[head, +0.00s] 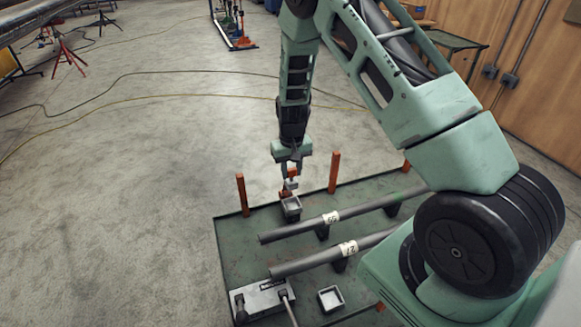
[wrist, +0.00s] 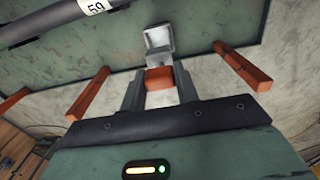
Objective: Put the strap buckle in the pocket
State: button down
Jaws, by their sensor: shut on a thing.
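My gripper (head: 291,168) hangs above the far left part of a green bench top. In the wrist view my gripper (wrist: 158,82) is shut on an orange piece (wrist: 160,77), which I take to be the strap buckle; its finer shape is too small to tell. A small square grey open box (head: 291,208), seemingly a pocket, stands on the bench just below my gripper. It also shows in the wrist view (wrist: 158,38), just beyond the orange piece. I cannot tell whether they touch. A second square grey tray (head: 330,299) lies near the front of the bench.
Orange posts (head: 241,194) (head: 334,172) stand on both sides of my gripper. Two grey pipes labelled 59 (head: 290,231) and 27 (head: 310,262) lie on supports nearer the front. A grey block (head: 262,298) with a rod sits at front left.

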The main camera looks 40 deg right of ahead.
aim_at(291, 190)
jog(key=shift+f+b, duration=2.95)
jog(key=shift+f, duration=1.6)
jog(key=shift+f+b, duration=0.45)
jog(key=shift+f, duration=0.1)
jog(key=c, duration=1)
grip_release()
jog(key=shift+o, duration=0.2)
notch_tip(291, 190, up, 17)
jog(key=b, duration=0.2)
jog(key=shift+r+b, duration=0.2)
jog(key=shift+b, duration=0.1)
